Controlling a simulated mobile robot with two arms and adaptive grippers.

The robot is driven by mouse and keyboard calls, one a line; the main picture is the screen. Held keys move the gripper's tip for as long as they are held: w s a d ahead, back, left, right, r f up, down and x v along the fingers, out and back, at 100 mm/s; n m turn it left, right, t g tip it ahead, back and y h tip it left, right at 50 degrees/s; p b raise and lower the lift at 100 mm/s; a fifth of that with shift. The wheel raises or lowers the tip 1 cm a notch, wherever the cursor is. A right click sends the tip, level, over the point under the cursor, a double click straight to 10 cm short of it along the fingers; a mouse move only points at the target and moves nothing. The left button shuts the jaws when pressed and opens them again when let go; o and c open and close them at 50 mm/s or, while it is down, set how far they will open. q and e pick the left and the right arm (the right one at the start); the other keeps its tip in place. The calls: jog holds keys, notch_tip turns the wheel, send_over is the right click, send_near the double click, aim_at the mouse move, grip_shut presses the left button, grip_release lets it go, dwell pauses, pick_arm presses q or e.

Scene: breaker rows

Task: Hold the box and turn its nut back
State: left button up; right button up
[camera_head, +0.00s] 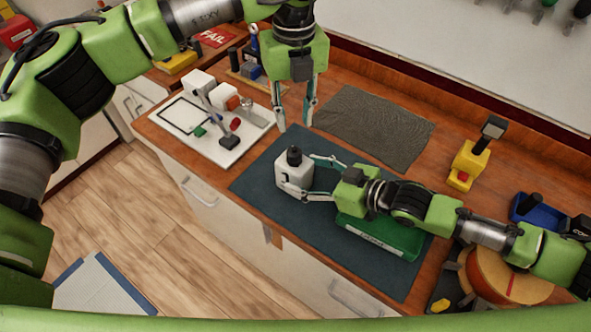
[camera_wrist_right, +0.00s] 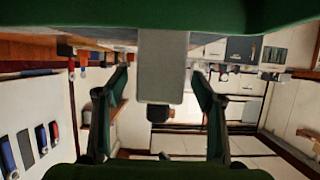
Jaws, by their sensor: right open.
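The box (camera_head: 287,178) is small and white and stands upright on the dark mat (camera_head: 262,192). Its black nut (camera_head: 294,156) sits on top. My right gripper (camera_head: 304,177) reaches in from the right, open, with one finger on each side of the box. In the right wrist view, the box (camera_wrist_right: 163,68) shows between the spread fingers, with gaps on both sides, and the nut (camera_wrist_right: 158,113) points down in that picture. My left gripper (camera_head: 294,118) hangs above and behind the box, pointing down. Its fingers are apart and empty.
A green case (camera_head: 385,240) lies under my right arm. A white board with small parts (camera_head: 224,158) is at the left, and a grey textured mat (camera_head: 375,125) behind. A yellow device (camera_head: 467,165) and a round wooden drum (camera_head: 505,277) stand at the right.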

aim_at(294, 171)
jog(key=shift+x, duration=2.05)
jog(key=shift+c, duration=0.5)
